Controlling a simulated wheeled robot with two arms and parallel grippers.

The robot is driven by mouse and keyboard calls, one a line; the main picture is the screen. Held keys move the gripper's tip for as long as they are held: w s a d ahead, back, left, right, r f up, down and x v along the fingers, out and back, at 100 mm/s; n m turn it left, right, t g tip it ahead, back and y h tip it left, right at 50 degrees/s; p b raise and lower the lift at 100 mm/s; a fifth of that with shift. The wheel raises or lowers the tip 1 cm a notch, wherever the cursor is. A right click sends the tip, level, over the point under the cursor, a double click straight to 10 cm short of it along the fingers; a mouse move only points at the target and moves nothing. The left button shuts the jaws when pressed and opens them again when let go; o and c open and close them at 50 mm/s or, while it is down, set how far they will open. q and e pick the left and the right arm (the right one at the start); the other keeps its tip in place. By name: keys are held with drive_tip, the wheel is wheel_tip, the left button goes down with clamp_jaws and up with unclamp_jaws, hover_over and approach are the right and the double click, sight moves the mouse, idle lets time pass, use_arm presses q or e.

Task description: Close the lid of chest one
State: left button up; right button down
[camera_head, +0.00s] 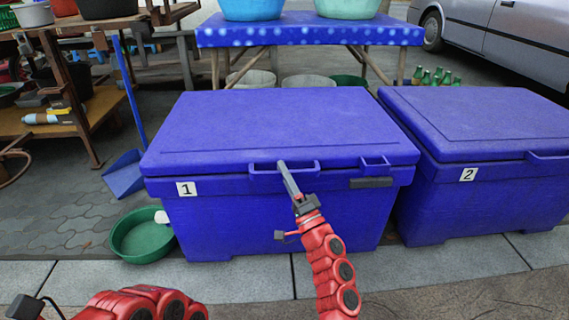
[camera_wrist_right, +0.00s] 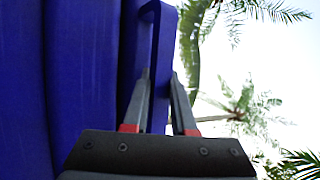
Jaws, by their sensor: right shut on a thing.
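Chest one (camera_head: 230,225) is a blue box with a "1" label (camera_head: 187,188) on its front. Its blue lid (camera_head: 270,120) lies down over the box, with a thin dark seam along the front; I cannot tell whether it is fully seated. My right gripper (camera_head: 283,166) reaches up to the lid's front handle (camera_head: 262,174) and is shut on it. In the right wrist view the handle bar (camera_wrist_right: 160,70) passes between the two fingers (camera_wrist_right: 160,95).
Chest two (camera_head: 480,190), also blue with its lid down, stands close on the right. A green basin (camera_head: 142,236) and a blue dustpan (camera_head: 124,175) are on the left. A blue table (camera_head: 310,33) with basins stands behind. Paving in front is clear.

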drive_tip(key=shift+s+a+f, duration=0.1)
drive_tip(key=shift+s+f, duration=0.15)
drive_tip(key=shift+f, duration=0.6)
drive_tip(key=c, duration=0.8)
unclamp_jaws()
drive_tip(key=shift+f, duration=0.1)
drive_tip(key=shift+o, duration=0.3)
drive_tip(key=shift+r, duration=0.25)
